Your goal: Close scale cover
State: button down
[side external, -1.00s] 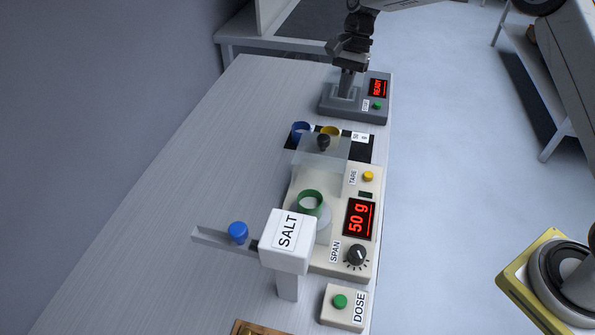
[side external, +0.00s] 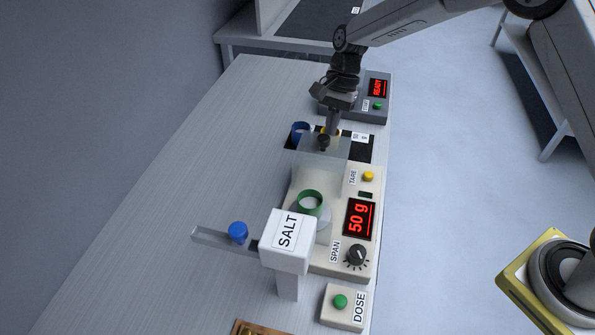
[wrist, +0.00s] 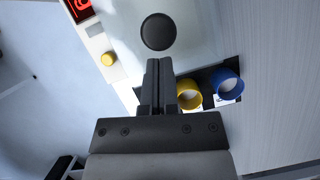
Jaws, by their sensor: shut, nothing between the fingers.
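The scale (side external: 335,259) is a cream unit with a red display reading 50 g. Its clear cover (side external: 310,153) stands raised at the scale's far end, with a dark round knob (side external: 323,142) on it. A green ring-shaped cup (side external: 310,204) sits on the scale, uncovered. My gripper (side external: 328,132) is shut and empty, right by the knob on its far side. In the wrist view the shut fingertips (wrist: 159,62) lie just below the black knob (wrist: 158,31); I cannot tell if they touch.
Blue (side external: 300,131) and yellow (wrist: 189,94) cups stand on a dark mat behind the cover. The white SALT hopper (side external: 287,240), with a blue-knobbed slide (side external: 238,232), stands at the near end. A DOSE button box (side external: 342,304) is in front. The table's left side is clear.

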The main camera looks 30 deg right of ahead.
aim_at(327, 167)
jog(key=s+a, duration=0.9)
dwell(0.3)
jog(key=w+d, duration=0.2)
jog(key=d, duration=0.1)
jog(key=shift+w+d, duration=0.2)
jog(key=shift+d, duration=0.1)
jog(key=v, duration=1)
